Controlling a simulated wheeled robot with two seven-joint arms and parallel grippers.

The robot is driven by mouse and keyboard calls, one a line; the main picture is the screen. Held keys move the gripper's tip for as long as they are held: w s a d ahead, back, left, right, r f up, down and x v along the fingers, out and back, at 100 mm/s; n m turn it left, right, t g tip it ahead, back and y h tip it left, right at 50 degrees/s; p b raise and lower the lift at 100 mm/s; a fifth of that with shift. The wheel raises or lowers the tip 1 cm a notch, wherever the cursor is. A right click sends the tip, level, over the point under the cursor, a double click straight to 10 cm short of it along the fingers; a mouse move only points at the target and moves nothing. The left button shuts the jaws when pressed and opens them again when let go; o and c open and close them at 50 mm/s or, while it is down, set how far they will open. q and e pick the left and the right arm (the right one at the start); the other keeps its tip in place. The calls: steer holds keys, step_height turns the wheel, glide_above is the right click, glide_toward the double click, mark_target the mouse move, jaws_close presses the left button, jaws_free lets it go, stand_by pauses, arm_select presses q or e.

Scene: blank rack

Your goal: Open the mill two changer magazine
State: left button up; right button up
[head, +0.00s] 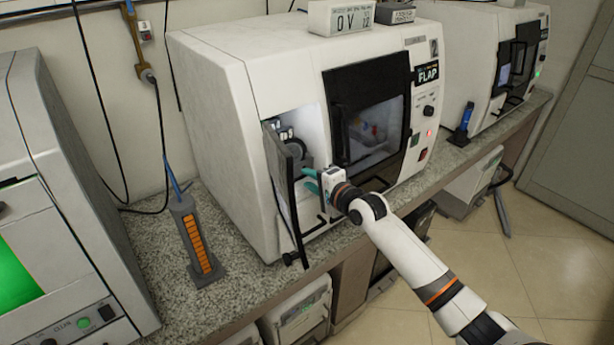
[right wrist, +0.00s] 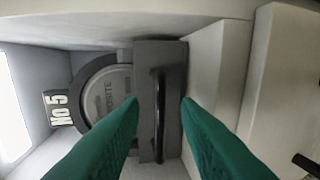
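Mill two (head: 225,110) is the white machine marked 2 and FLAP. Its small grey side door (head: 284,200) with a black bar stands swung open, uncovering a pale recess. Inside are a round grey disc (right wrist: 108,92), also in the head view (head: 291,150), and a "No 5" label (right wrist: 60,112). Beside the disc in the right wrist view is a grey block with a black bar handle (right wrist: 160,110), likely the magazine front. My right gripper (right wrist: 160,102) is open, its green fingers on either side of this handle with gaps visible. In the head view, the right gripper (head: 307,178) reaches into the recess. My left gripper is out of view.
The mill's dark main window (head: 368,118) is closed, right of the recess. A grey stand with orange slots (head: 195,240) is on the speckled bench, left of the mill. Another white machine (head: 25,200) stands further left, another at back right (head: 475,50).

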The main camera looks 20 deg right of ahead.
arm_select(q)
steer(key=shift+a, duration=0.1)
arm_select(e)
steer(key=shift+x, duration=0.9)
jaws_close()
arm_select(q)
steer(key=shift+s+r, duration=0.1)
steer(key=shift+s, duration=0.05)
arm_select(e)
steer(key=shift+s+f, duration=0.1)
steer(key=shift+s, duration=0.05)
